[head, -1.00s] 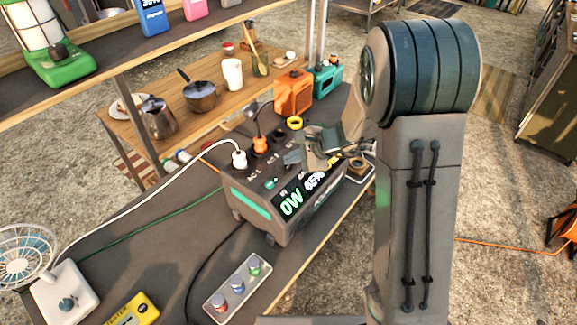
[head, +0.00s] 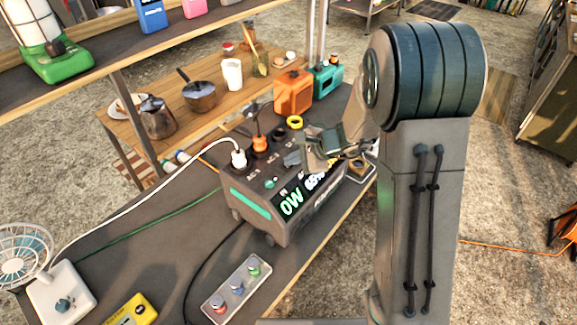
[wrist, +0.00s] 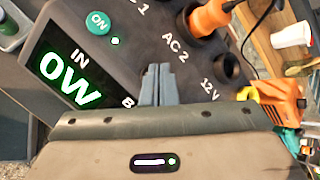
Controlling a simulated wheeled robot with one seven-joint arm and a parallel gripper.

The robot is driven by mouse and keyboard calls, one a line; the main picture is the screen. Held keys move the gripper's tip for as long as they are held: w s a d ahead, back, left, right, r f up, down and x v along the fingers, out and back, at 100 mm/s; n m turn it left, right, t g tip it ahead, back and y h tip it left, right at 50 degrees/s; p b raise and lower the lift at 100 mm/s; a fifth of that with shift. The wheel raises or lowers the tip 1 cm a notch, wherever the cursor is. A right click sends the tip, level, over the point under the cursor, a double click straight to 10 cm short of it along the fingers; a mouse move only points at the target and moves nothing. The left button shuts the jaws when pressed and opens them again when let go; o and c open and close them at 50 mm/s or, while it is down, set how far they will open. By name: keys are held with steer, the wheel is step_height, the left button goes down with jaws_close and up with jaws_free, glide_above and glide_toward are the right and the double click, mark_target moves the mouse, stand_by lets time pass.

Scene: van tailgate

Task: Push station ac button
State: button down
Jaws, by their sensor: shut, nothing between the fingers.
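The dark grey power station (head: 245,212) stands on the table, its lit display (head: 291,203) reading "0W" on the left; the rest is partly covered by my gripper. No AC label on the button itself is readable. My gripper (wrist: 158,72) is shut and empty over the panel, fingertips to the right of and below the button in the wrist view, apart from it. The fingers hide part of a label starting with "B".
A white plug (head: 239,158) and an orange plug (head: 260,143) stand up from the panel with cables. A button box (head: 237,287), a yellow device (head: 134,311) and a fan (head: 22,255) share the table. An orange canister (head: 293,93) stands behind.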

mark_target(292, 168)
steer(key=shift+f+b, duration=0.2)
steer(key=shift+b, duration=0.1)
stand_by(0.4)
steer(key=shift+r+p, duration=0.3)
steer(key=shift+r, duration=0.35)
steer(key=shift+r+p, duration=2.15)
steer(key=shift+r, duration=0.85)
